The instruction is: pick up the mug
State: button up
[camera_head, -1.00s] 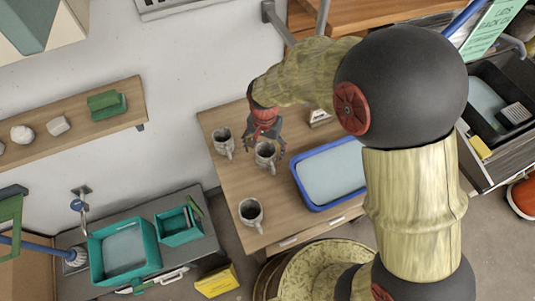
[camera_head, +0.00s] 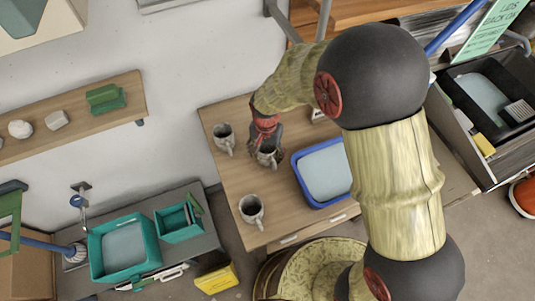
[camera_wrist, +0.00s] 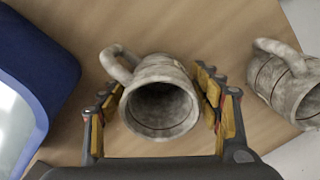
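Three speckled grey mugs stand on the wooden table (camera_head: 238,187). The middle mug (camera_head: 267,158) is partly hidden under my gripper (camera_head: 268,147) in the head view. In the wrist view this mug (camera_wrist: 158,95) lies between the two fingers of my gripper (camera_wrist: 160,118), its handle toward the upper left. The fingers are spread on both sides of it; the right finger is very near its wall, and a small gap shows on the left. A second mug (camera_head: 224,137) stands to the left and also shows at the right of the wrist view (camera_wrist: 287,82). A third mug (camera_head: 251,209) is nearer the table's front.
A blue tray (camera_head: 303,190) stands right of the mugs and at the left of the wrist view (camera_wrist: 62,60). Bare tabletop lies between the middle and front mugs.

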jog(key=c, duration=1.1)
jog(key=shift+c, duration=0.4)
jog(key=shift+r, duration=0.15)
